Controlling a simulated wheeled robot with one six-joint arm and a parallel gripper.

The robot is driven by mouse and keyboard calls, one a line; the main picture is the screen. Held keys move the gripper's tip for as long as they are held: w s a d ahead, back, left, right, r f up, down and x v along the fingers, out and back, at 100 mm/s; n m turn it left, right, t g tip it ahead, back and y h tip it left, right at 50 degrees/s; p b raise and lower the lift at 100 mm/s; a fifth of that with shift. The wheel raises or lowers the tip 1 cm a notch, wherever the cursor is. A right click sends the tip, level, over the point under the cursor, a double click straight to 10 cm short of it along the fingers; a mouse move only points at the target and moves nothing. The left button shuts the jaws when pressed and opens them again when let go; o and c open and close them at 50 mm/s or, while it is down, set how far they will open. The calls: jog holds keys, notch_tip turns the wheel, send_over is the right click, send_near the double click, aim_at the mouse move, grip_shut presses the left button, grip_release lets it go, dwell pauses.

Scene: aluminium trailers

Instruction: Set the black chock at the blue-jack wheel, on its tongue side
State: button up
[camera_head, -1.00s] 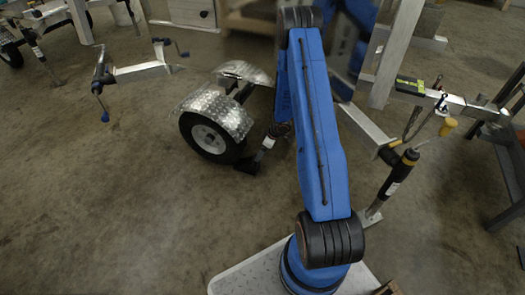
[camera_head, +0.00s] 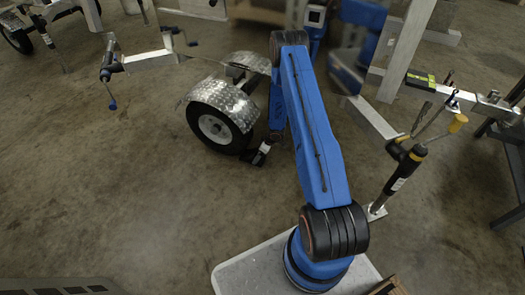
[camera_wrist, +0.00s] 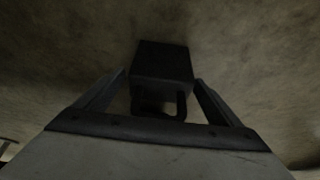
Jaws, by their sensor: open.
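The black chock (camera_wrist: 162,62) lies on the concrete floor in the wrist view, with a dark loop-like part on the side toward me. My gripper (camera_wrist: 160,80) is open, its two fingers apart with the chock at and just beyond their tips. I cannot tell whether either finger touches it. In the head view the chock (camera_head: 252,158) shows as a small dark shape on the floor, just right of the wheel (camera_head: 215,129) under a bright tread-plate fender. My gripper (camera_head: 265,149) is low beside it. The blue-handled jack (camera_head: 107,75) stands to the left.
A yellow-handled jack (camera_head: 408,168) and its tongue with a green-yellow level (camera_head: 419,80) stand at right. A second wheel (camera_head: 16,38) is at the far left. A dark slatted thing (camera_head: 60,287) shows at the bottom left. Floor left of the wheel is clear.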

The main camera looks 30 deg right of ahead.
aim_at(254, 152)
jog(key=shift+x, duration=1.65)
jog(key=c, duration=1.6)
jog(key=shift+w+a, duration=0.8)
jog(key=shift+w, duration=0.05)
jog(key=shift+w+a, duration=0.3)
jog(key=shift+w, duration=0.25)
jog(key=o, duration=1.6)
